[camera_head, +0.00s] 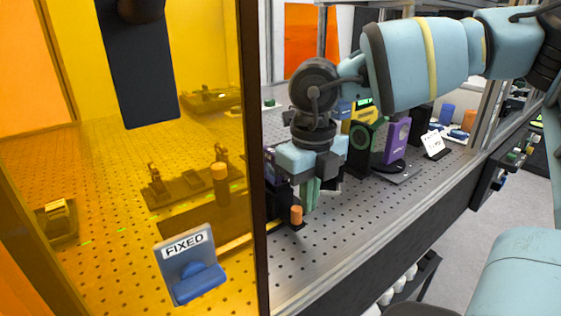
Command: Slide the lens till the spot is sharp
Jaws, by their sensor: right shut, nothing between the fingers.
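My right gripper (309,192) points down over the perforated metal table (355,215), just outside the amber panel. Its fingers are shut with nothing between them. A short orange-topped post (296,214) stands right below and to the left of the fingers; I cannot tell if they touch it. A dark mount is partly hidden behind the gripper. A black upright mount (361,142) and a purple block (396,139) stand to the right of the gripper. I cannot tell which part is the lens, and no light spot is clearly visible. My left gripper is not in view.
An amber panel (110,175) with a dark frame post fills the left side. A blue holder marked "FIXED" (192,283) shows there, with several mounts beyond. A white card (434,143) stands farther right. The table's front strip is clear.

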